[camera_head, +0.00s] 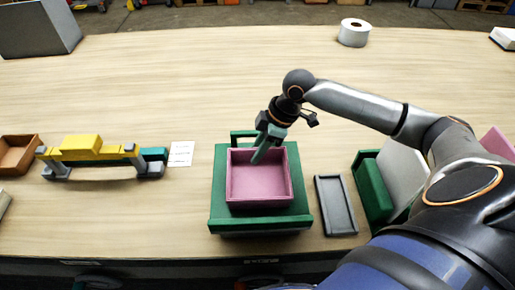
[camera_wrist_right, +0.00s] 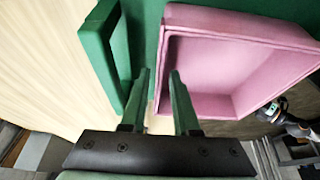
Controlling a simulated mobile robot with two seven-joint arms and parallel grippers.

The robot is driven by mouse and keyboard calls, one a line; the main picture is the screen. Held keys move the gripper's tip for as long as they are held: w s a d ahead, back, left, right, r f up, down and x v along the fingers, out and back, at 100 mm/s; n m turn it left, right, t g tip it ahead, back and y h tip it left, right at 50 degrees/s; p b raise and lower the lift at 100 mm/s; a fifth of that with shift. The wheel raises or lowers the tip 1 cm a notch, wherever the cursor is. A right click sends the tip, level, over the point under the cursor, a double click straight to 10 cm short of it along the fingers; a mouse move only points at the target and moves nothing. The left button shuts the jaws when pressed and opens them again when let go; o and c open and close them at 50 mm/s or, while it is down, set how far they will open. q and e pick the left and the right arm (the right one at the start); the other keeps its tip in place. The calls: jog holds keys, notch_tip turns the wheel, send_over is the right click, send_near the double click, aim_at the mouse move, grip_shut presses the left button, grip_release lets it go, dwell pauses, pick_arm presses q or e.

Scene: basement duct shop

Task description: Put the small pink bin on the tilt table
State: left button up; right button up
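The small pink bin (camera_head: 259,203) is an open, empty box. It sits upright on the green tilt table (camera_head: 222,215), inside its edges. It also shows in the right wrist view (camera_wrist_right: 240,24). My right gripper (camera_head: 258,158) reaches down at the bin's back rim. In the right wrist view its two green fingers (camera_wrist_right: 161,75) are apart, one on each side of the line of the bin's wall, with a gap visible between them. Whether either finger touches the wall cannot be told. My left gripper is out of view.
A green handle or bar (camera_head: 243,134) rises at the tilt table's back. A dark grey tray (camera_head: 336,205) lies close on the right, beside a green and grey item (camera_head: 372,190). A yellow-topped fixture (camera_head: 90,145) and white card (camera_head: 181,154) are left. The back is mostly clear.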

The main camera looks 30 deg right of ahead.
jog(key=shift+o, duration=0.2)
jog(key=v, duration=1.2)
jog(key=shift+r, duration=0.2)
jog(key=shift+a, duration=0.1)
